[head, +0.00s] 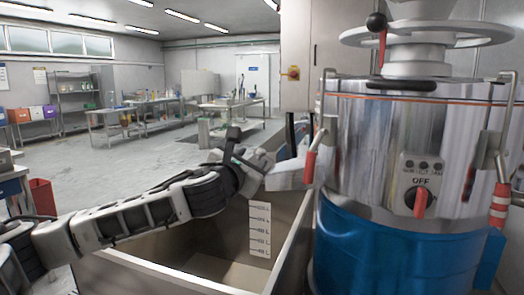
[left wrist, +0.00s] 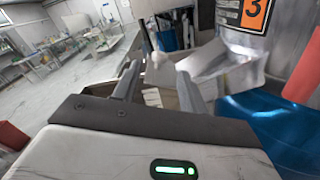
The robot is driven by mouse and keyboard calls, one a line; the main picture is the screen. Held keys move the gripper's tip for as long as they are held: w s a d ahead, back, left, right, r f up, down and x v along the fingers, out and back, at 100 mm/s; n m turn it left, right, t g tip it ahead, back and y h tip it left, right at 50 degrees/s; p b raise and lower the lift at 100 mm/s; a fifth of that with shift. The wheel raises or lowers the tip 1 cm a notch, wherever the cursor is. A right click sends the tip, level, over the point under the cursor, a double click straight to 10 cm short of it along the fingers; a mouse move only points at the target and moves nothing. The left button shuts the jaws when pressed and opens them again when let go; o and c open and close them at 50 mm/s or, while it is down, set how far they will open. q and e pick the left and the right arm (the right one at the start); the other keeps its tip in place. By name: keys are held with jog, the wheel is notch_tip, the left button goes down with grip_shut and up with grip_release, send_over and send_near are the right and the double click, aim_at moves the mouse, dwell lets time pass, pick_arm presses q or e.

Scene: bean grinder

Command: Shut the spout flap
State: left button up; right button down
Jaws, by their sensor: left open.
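The grinder's metal spout (head: 286,176) sticks out from the left side of the drum, above a bin. It also shows in the left wrist view (left wrist: 225,62), just beyond and right of my fingers. A pale piece (left wrist: 160,72) at the spout's outer end shows between my fingertips; it may be the flap, but I cannot tell how far it stands open. My left gripper (head: 250,158) is open at the spout's outer end, with its fingers apart in the left wrist view (left wrist: 159,76). Contact is unclear. My right gripper is not in view.
The grey bin (head: 120,268) with a scale label (head: 259,230) stands below the spout. The grinder's blue base (head: 385,250), red-handled latch (head: 310,165) and OFF knob (head: 420,200) are close on the right. Open floor (head: 110,165) lies behind my left arm.

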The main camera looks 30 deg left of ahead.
aim_at(261, 152)
pick_arm(q)
jog(key=x, duration=0.8)
jog(key=shift+w, duration=0.1)
grip_shut()
